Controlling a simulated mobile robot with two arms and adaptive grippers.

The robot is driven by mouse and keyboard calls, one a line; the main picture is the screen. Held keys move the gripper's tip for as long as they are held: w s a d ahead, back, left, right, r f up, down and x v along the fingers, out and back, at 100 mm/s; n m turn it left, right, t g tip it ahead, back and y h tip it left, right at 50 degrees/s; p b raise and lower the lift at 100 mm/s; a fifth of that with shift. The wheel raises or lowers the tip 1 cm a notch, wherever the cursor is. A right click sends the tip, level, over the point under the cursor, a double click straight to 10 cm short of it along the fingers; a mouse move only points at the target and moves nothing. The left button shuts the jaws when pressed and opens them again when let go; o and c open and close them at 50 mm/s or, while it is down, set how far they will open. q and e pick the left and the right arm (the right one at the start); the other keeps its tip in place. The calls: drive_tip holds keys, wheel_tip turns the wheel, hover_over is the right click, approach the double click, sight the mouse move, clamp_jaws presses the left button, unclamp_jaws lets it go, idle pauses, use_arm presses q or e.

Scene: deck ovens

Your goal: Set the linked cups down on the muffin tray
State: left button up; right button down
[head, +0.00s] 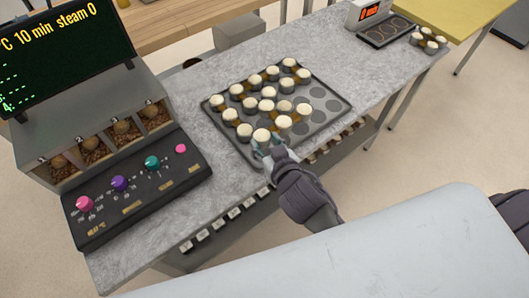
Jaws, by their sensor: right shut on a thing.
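The dark muffin tray (340,109) lies on the grey stone counter. Several white-topped dark cups stand on its left and middle parts, with brown pieces showing between some of them. Empty round hollows show along its right side. My right gripper (264,148) is at the tray's near edge, shut on the nearest cup (262,134). This cup is at or just above the tray; I cannot tell whether it touches. Its links to neighbouring cups are too small to make out. Another cluster of linked cups (429,41) stands at the counter's far right end. My left gripper is not in view.
A control panel with coloured knobs (138,186) and a box of filled bins (100,145) stand on the left, below a dark screen (62,50). A small dark tray (387,31) and a display box (367,13) are at the far right. Counter right of the muffin tray is clear.

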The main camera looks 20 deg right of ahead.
drive_tip(key=shift+s+a+f, duration=0.1)
drive_tip(key=shift+a+f, duration=0.05)
drive_tip(key=shift+a, duration=0.15)
drive_tip(key=shift+f, duration=0.35)
wheel_tip(320, 180, down, 3)
drive_tip(key=shift+f, duration=0.2)
drive_tip(key=c, duration=0.5)
unclamp_jaws()
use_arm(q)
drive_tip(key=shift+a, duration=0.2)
use_arm(e)
drive_tip(key=shift+s, duration=0.2)
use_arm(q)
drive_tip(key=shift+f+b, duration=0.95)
use_arm(e)
drive_tip(key=v, duration=1.1)
drive_tip(key=shift+s+r, duration=0.2)
drive_tip(key=shift+s, duration=0.15)
